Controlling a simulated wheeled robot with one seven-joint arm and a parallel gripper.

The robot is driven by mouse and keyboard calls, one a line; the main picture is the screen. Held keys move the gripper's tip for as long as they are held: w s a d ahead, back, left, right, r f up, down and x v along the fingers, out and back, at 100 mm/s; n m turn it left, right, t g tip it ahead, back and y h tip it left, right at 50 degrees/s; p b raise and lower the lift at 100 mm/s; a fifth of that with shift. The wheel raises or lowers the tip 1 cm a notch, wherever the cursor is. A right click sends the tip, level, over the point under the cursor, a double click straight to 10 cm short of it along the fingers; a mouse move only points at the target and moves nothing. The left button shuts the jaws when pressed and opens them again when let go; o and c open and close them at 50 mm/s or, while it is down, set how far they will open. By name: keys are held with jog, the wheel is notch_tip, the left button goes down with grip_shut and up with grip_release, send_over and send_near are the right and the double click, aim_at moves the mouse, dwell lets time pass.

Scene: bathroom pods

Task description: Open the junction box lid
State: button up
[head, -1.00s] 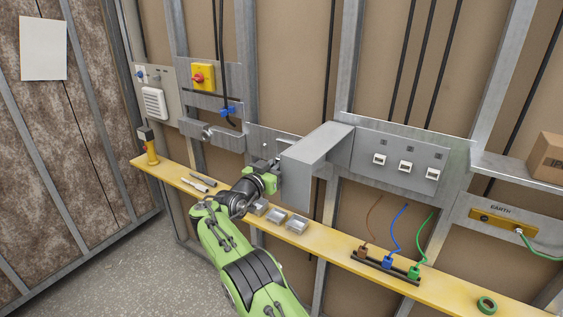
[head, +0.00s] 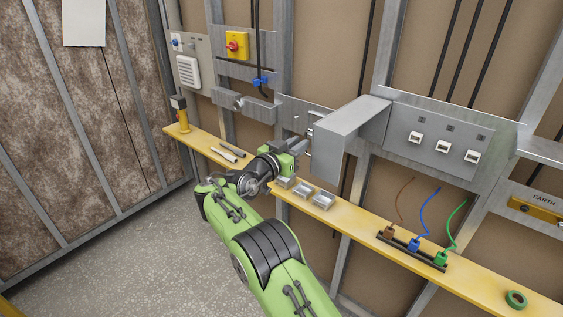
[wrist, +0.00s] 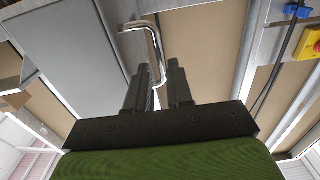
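The junction box (head: 440,142) is a grey panel on the wall frame with several small white fittings. Its grey lid (head: 335,146) stands swung out from the left side of the box, so the inside shows. My gripper (head: 299,147) is at the left, outer face of the lid. In the wrist view, the chrome lid handle (wrist: 153,42) runs down between the two dark fingers (wrist: 160,85). The fingers are close together on either side of the handle bar and appear shut on it. The lid face (wrist: 75,50) fills the upper left there.
A yellow shelf (head: 345,226) runs below, holding metal boxes (head: 305,191), a row of coloured plugs with wires (head: 414,243) and a green tape roll (head: 516,299). A yellow isolator (head: 236,44) is up left. The floor at lower left (head: 130,240) is clear.

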jog(key=b+v, duration=0.1)
jog(key=v, duration=0.8)
jog(key=shift+s, duration=0.2)
